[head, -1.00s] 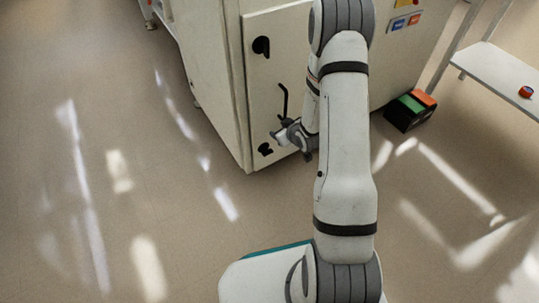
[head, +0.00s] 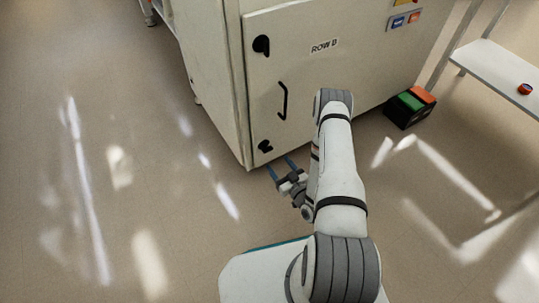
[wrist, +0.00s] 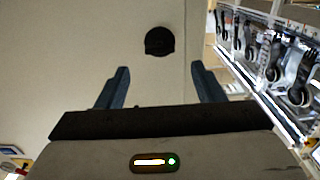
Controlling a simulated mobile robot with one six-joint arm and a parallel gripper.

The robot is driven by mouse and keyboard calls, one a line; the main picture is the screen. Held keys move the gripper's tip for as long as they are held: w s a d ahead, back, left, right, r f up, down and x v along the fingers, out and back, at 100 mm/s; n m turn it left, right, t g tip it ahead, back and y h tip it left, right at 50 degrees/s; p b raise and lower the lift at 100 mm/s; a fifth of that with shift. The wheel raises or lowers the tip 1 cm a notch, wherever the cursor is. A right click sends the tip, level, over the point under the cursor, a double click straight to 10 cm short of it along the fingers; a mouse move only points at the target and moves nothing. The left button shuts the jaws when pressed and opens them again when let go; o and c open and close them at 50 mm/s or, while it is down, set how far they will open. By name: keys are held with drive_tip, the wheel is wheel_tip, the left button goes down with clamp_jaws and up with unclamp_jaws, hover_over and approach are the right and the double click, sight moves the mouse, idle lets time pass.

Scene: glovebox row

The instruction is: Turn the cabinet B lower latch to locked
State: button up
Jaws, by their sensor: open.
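The cabinet door (head: 340,80) is pale and shut, with a "ROW B" label (head: 324,46). The lower latch (head: 265,146) is a small black knob near the door's bottom left corner. An upper black latch (head: 261,45) and a black bar handle (head: 284,100) are above it. My gripper (head: 280,167) is open and empty, just in front of and below the lower latch, apart from it. In the wrist view my two blue fingers (wrist: 160,85) stand wide apart, and a round black knob (wrist: 159,41) shows beyond them; I cannot tell its turned position.
A black box with green and orange tops (head: 410,106) stands on the floor right of the cabinet. A white bench (head: 495,75) with a small red-orange item (head: 525,88) is at the far right. The floor to the left is clear.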

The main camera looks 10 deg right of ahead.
drive_tip(key=b+x, duration=0.2)
drive_tip(key=x, duration=0.4)
drive_tip(key=shift+w, duration=0.3)
drive_tip(key=shift+a, duration=0.1)
